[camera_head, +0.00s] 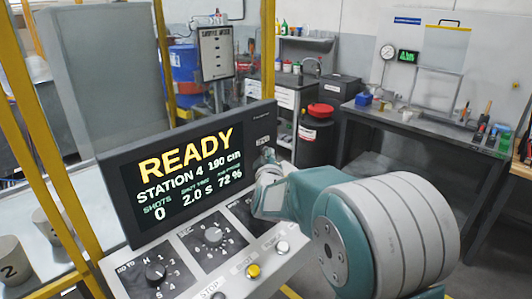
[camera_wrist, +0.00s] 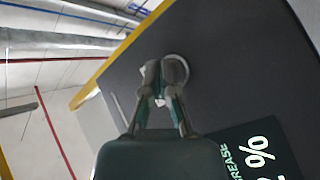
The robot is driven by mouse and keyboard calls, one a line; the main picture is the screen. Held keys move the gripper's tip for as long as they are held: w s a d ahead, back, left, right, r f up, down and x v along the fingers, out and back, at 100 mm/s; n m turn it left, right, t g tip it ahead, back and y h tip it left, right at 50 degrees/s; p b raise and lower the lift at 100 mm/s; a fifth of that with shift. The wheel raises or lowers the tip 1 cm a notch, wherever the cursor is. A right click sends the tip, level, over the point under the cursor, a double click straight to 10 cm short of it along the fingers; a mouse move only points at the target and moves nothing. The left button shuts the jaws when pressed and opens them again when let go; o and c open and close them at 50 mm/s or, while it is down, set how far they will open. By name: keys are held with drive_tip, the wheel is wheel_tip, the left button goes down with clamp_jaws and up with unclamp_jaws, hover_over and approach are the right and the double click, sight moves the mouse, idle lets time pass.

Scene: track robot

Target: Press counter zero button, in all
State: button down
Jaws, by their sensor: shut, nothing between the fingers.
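The display housing (camera_head: 118,190) is a dark tilted panel whose screen reads READY, STATION 4, SHOTS 0. Its right part carries a small label (camera_head: 263,140) too small to read. My gripper (camera_head: 267,156) is shut and empty, its tip at that right part just below the label. In the wrist view my gripper (camera_wrist: 156,78) points at the dark panel face, beside and partly over a round light ring (camera_wrist: 178,65), which looks like a button rim. Its centre is partly hidden by the fingertips. I cannot tell whether the tips touch it.
Below the screen, a sloped console (camera_head: 205,260) carries black knobs, a yellow button (camera_head: 253,271) and a white button (camera_head: 282,247). A yellow post (camera_head: 268,60) stands behind the display. A workbench (camera_head: 400,119) is at the back right.

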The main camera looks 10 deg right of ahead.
idle(0.4)
drive_tip(key=shift+s+d, duration=0.5)
drive_tip(key=shift+s, duration=0.2)
drive_tip(key=s+d, duration=0.1)
drive_tip(key=s, duration=0.1)
drive_tip(key=s+d, duration=0.2)
idle(0.4)
idle(0.4)
